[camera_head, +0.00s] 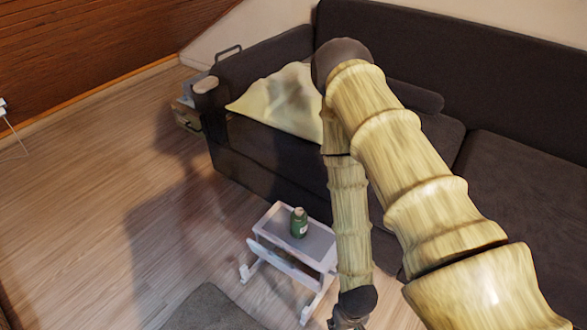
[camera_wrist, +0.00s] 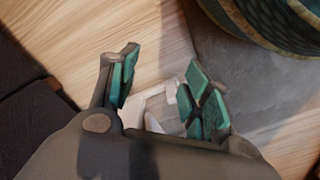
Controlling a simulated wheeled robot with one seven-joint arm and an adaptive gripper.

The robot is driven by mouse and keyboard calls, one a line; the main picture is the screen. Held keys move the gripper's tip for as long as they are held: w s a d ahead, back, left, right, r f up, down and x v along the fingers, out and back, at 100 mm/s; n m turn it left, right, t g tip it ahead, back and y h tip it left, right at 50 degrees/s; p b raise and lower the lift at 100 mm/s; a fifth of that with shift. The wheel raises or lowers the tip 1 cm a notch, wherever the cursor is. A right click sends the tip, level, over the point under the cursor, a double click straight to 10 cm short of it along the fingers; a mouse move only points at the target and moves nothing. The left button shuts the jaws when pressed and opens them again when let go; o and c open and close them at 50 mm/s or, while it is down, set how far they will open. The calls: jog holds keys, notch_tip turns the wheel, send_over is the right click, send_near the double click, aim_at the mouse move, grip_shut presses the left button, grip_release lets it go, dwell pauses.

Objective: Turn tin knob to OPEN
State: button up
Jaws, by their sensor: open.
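I cannot make out a tin with a knob or any OPEN marking for certain. A small green container (camera_head: 299,224) with a pale top and a light label stands upright on a small white table (camera_head: 262,226) in the head view. My gripper (camera_wrist: 163,88) is open in the wrist view, its teal-padded fingers apart with nothing held. In the head view my gripper (camera_head: 348,318) is partly cut off at the bottom edge, to the right of and nearer than the table. A round, dark teal patterned object with gold-brown rims (camera_wrist: 275,18) shows at the wrist view's top right, partly cut off.
A dark sofa (camera_head: 265,155) with a pale yellow cloth (camera_head: 275,100) stands behind the table. A grey mat (camera_head: 212,310) lies at the front. White parts (camera_wrist: 158,105) show beyond my fingers. The wooden floor (camera_head: 80,200) is open on the left.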

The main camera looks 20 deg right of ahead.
jog(key=shift+m, duration=0.8)
jog(key=w+r, duration=0.3)
jog(key=w, duration=0.4)
jog(key=w+a+r+p, duration=0.1)
jog(key=w+r, duration=0.2)
jog(key=w, duration=0.5)
jog(key=w+r+p, duration=0.1)
jog(key=w+r, duration=0.2)
jog(key=w, duration=0.4)
jog(key=shift+w+a+r, duration=0.1)
jog(key=shift+w+a, duration=0.15)
jog(key=shift+w, duration=0.1)
jog(key=m+g+p, duration=0.1)
jog(key=p, duration=0.1)
send_near(299, 210)
jog(key=f+b, duration=0.1)
jog(key=f, duration=0.2)
jog(key=f+b, duration=0.1)
jog(key=f, duration=0.2)
jog(key=f+b, duration=0.1)
jog(key=f, duration=0.2)
jog(key=shift+s+f, duration=0.2)
jog(key=shift+s, duration=0.2)
grip_shut()
jog(key=c, duration=0.8)
grip_release()
jog(key=shift+c, duration=0.7)
